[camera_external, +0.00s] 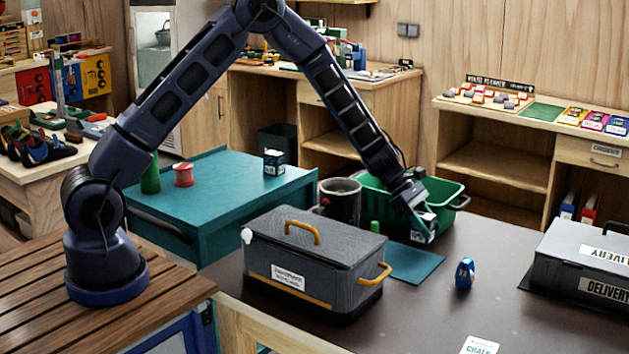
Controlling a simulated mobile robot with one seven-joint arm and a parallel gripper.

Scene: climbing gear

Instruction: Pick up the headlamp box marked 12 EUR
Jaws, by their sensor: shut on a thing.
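My gripper (424,226) points down at the back of the dark table and is shut on a small white and dark box (426,221). The box is near the front of the green crate and above or at the far edge of the teal mat; I cannot tell whether it touches anything below. The fingers partly cover it, and its price marking is too small to read. Another small dark and white box (274,162) stands on the teal cabinet top; its marking is also unreadable.
A grey cool box (300,240) with yellow handles stands left of the teal mat (412,265). A green crate (440,190) and dark bucket (341,200) are behind. A blue roll (465,272), chalk card (480,346) and delivery box (590,250) are to the right.

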